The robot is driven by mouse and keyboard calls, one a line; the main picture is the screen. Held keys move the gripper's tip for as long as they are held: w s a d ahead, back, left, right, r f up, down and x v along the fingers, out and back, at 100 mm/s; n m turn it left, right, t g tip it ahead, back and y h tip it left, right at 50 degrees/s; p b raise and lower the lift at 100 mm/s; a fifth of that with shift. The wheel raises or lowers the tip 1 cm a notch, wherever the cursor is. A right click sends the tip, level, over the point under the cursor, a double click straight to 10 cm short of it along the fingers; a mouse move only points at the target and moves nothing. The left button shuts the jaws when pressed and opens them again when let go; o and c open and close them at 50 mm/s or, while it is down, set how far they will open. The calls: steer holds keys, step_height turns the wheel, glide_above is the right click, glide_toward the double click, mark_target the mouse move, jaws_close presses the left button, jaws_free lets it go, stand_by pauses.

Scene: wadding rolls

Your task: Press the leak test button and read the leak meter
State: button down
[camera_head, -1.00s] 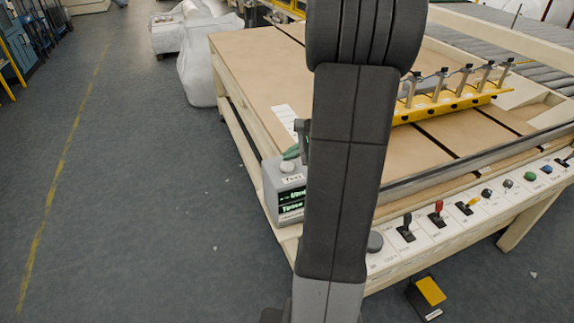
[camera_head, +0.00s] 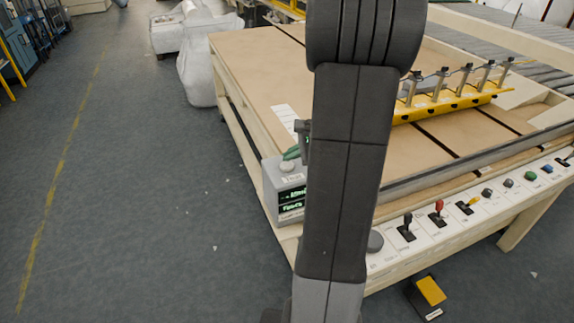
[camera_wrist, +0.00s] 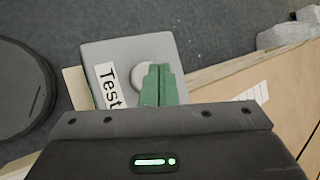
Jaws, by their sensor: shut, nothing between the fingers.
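A grey leak meter box (camera_head: 270,203) stands at the near left corner of the work table. Its dark display (camera_head: 291,199) shows two lines of green text, too small to read surely. The pale round test button (camera_head: 288,167) is on the box top. In the wrist view the button (camera_wrist: 144,76) sits beside a "Test" label (camera_wrist: 109,86). My gripper (camera_wrist: 160,82) is shut and empty, its green fingertips overlapping the button's right part in that view. In the head view my gripper (camera_head: 291,153) is just above the button; I cannot tell whether they touch.
My arm hides the middle of the table (camera_head: 245,70). A front panel (camera_head: 420,238) holds several levers and buttons. A yellow bar with clamps (camera_head: 450,103) lies across the table. A yellow pedal (camera_head: 431,291) is on the floor. Floor is free at left.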

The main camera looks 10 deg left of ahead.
mark_target(291, 165)
steer(key=shift+f+b, duration=0.45)
steer(key=shift+f, duration=0.3)
stand_by(0.6)
steer(key=shift+r, duration=0.1)
steer(key=shift+r+p, duration=0.8)
steer(key=shift+r, duration=0.05)
steer(key=shift+r, duration=0.1)
step_height(291, 165, up, 5)
steer(key=p, duration=0.4)
stand_by(0.6)
